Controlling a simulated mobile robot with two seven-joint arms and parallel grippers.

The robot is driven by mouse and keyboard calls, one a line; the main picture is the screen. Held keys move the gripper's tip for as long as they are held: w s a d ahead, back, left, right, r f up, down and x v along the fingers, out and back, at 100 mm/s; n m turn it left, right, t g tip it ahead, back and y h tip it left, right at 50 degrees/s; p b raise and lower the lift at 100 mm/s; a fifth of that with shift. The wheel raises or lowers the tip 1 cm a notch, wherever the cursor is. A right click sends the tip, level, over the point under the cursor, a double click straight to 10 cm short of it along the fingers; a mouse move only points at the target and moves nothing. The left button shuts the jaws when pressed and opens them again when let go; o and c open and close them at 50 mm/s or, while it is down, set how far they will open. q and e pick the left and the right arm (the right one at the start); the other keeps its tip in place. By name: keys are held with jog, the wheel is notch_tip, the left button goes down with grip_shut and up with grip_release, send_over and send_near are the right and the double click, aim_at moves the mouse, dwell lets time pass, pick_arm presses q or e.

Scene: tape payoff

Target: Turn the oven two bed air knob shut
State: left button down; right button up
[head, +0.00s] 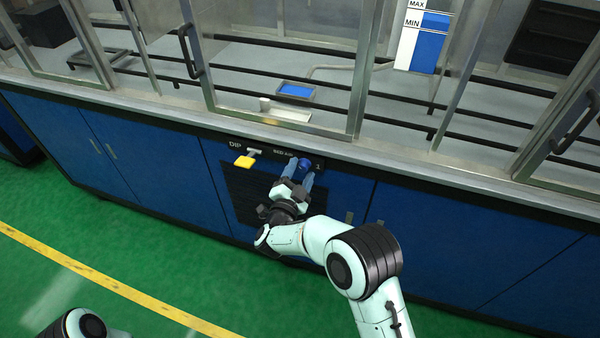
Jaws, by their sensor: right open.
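A dark control panel (268,151) is set in the blue cabinet front below the bench edge. It bears the letters DIP at its left, small lettering in the middle that is hard to read, and what looks like a 2 at its right end. A round blue knob (305,163) sits at the right of the panel. My right gripper (300,170) is open, its blue fingers reaching up around or beside the knob; whether they touch it I cannot tell. The fingers hide part of the knob. My left gripper is not in view.
A dark louvred grille (250,195) is below. Above is a glazed enclosure with metal-framed doors and handles (190,50), a small blue tray (296,90) and a MIN/MAX gauge (424,38). The green floor (150,240) is clear.

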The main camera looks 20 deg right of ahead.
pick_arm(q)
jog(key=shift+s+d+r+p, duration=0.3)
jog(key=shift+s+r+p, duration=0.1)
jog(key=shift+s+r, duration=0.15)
pick_arm(e)
jog(key=v, duration=1.3)
jog(key=shift+s, duration=0.1)
